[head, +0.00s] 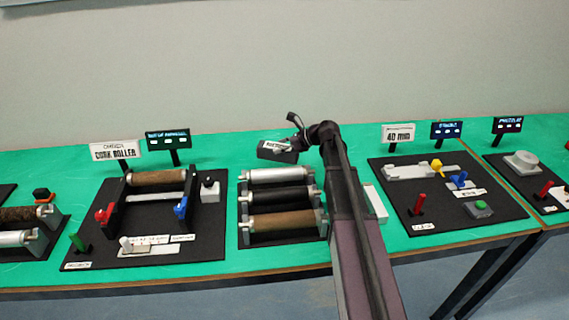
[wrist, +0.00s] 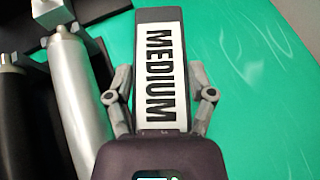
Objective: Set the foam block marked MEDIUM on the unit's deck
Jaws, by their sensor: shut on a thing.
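The foam block marked MEDIUM (wrist: 160,72) is dark with a white label and sits between the fingers of my gripper (wrist: 161,98) in the wrist view. My gripper is shut on its sides. In the head view the block (head: 276,154) shows at the end of my gripper (head: 297,140), by the back edge of the roller rack. Whether it touches the table cannot be told. The unit signed CORK ROLLER (head: 180,248), left of the rack, has a black base, a cork roller and red and blue levers.
The rack (head: 244,212) holds silver, black and brown rollers; a silver roller (wrist: 82,105) lies left of the block in the wrist view. Green tabletop (wrist: 250,80) is clear right of the block.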

